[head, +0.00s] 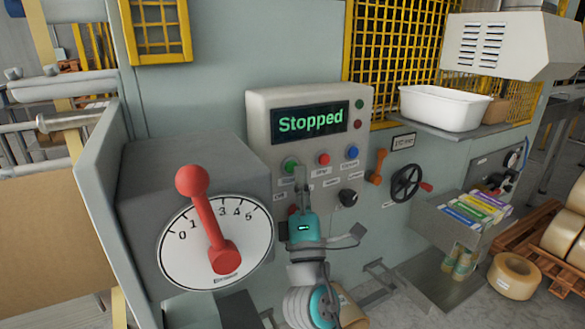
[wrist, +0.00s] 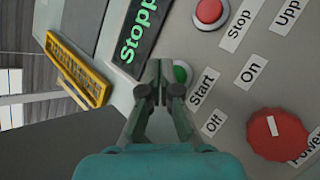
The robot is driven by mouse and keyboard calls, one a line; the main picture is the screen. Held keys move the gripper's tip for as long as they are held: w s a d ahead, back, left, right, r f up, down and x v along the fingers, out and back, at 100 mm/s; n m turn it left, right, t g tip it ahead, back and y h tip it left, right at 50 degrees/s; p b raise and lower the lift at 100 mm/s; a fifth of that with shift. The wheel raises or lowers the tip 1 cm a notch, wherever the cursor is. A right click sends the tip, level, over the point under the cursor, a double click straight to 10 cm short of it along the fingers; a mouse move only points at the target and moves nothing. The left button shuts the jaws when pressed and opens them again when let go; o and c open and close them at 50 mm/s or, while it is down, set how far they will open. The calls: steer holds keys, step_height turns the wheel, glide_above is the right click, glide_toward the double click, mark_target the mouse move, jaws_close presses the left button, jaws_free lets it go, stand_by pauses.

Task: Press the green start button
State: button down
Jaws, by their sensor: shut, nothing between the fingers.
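The green start button (head: 290,165) sits at the left of the button row on the grey control panel (head: 258,112), under a display (head: 310,119) that reads "Stopped". In the wrist view the green button (wrist: 181,73) shows just beyond my fingertips, beside the "Start" label (wrist: 203,88). My gripper (head: 300,172) is shut and empty, its tips close to the button. I cannot tell whether they touch it. In the wrist view my gripper (wrist: 160,75) partly covers the button's left side.
A red stop button (head: 323,159) and a blue button (head: 352,152) are to the right. A black knob (head: 348,197) is below. A big red lever (head: 205,215) on a dial stands at left. A handwheel (head: 405,183) and white tub (head: 443,107) are at right.

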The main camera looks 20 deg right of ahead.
steer(key=shift+w, duration=0.1)
steer(key=shift+w+a, duration=0.1)
steer(key=shift+w, duration=0.2)
steer(key=shift+w, duration=0.4)
stand_by(0.8)
stand_by(0.3)
steer(key=shift+s, duration=0.85)
steer(key=shift+s, duration=0.1)
steer(key=shift+s+d, duration=0.25)
steer(key=shift+s, duration=0.95)
steer(key=shift+s+d, duration=0.25)
steer(key=shift+s, duration=0.95)
